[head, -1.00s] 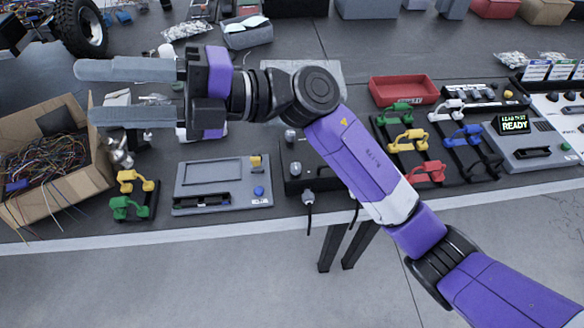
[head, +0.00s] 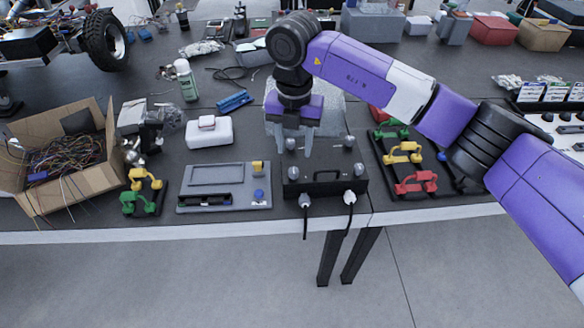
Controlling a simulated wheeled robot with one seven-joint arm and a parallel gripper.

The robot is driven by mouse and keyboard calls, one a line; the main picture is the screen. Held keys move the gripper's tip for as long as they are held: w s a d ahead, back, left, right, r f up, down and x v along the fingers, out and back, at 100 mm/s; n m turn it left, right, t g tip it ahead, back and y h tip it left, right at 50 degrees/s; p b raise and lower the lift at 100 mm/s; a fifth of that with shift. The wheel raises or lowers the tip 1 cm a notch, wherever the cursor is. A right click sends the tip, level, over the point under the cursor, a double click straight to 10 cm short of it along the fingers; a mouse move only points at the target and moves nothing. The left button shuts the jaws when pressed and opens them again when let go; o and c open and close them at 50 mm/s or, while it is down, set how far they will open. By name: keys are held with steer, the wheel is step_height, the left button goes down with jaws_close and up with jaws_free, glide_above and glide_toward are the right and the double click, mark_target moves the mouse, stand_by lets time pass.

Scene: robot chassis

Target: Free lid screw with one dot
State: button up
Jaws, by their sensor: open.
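A black box (head: 325,188) stands at the table's front edge, with a handle on its lid and grey knob-like screws near the corners. The back left screw (head: 292,144) appears between the fingertips of my gripper (head: 294,149). The other screws are at the back right (head: 349,142), front left (head: 293,172) and front right (head: 359,169). Dot marks are too small to tell. My gripper points down, open, with one finger on each side of the back left screw in the picture. I cannot tell how high the fingertips are or whether they touch.
Two cables (head: 305,202) hang from the box's front. A grey panel (head: 225,194) lies to its left, and a rack with coloured clips (head: 415,184) to its right. A cardboard box of wires (head: 92,190) is far left. A white case (head: 209,136) sits behind the panel.

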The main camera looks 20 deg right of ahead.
mark_target(294, 170)
steer(key=shift+a+f+p, duration=0.1)
steer(key=shift+f+p, duration=0.25)
steer(key=shift+f, duration=3.5)
jaws_close()
